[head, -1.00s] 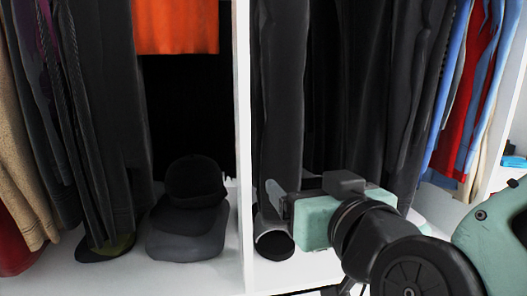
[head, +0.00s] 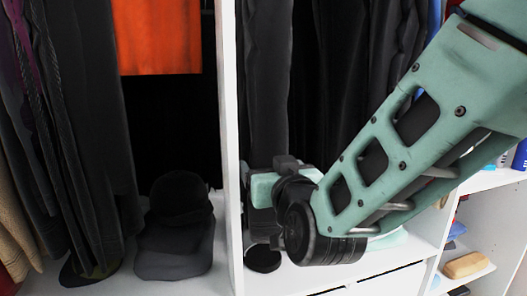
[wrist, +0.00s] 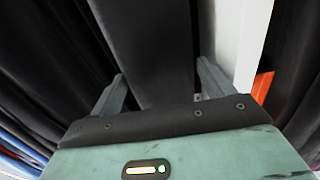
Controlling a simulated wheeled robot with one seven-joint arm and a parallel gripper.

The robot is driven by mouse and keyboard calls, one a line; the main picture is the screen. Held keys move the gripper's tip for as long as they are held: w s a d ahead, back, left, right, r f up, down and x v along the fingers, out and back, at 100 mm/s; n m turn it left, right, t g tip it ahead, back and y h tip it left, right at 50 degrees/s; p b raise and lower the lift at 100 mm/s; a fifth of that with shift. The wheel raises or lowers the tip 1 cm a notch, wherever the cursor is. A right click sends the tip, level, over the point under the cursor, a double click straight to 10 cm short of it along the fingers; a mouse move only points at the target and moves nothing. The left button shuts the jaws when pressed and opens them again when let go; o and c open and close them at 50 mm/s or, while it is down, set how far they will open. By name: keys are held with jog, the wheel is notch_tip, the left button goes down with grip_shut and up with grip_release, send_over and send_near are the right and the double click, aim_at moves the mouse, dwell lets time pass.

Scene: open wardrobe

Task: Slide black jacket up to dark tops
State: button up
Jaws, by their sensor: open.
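The black jacket (head: 265,85) hangs in the right compartment, just right of the white divider. In the wrist view the jacket (wrist: 148,50) runs between the two fingers of my gripper (wrist: 161,85), which is open; I cannot tell how deep the fingers reach around it. In the head view my gripper (head: 272,172) is in front of the jacket's lower part, and its fingers are hidden. The dark tops (head: 342,70) hang to the right of the jacket, with a dark gap between them; my arm covers part of them. In the wrist view the dark tops (wrist: 45,60) are on the left.
The white divider (head: 230,150) stands close beside the jacket; it is right of my gripper in the wrist view (wrist: 238,35). Beyond it are an orange garment (head: 158,38), dark clothes and black caps (head: 178,225). A round dark item (head: 263,258) lies below my gripper.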

jog(key=shift+p+x, duration=0.75)
jog(key=shift+x, duration=1.8)
jog(key=c, duration=1.3)
jog(key=shift+w+d+b, duration=0.5)
jog(key=shift+d+b, duration=0.3)
jog(key=shift+d, duration=0.9)
jog(key=shift+w+d+b, duration=0.45)
jog(key=shift+d+b, duration=0.35)
jog(key=shift+d, duration=0.9)
jog(key=shift+w+d+b, duration=0.5)
jog(key=shift+d+b, duration=0.3)
jog(key=shift+d, duration=0.9)
jog(key=shift+c, duration=0.2)
jog(key=o, duration=1.6)
jog(key=shift+a, duration=0.1)
jog(key=shift+o, duration=0.2)
jog(key=shift+s, duration=0.15)
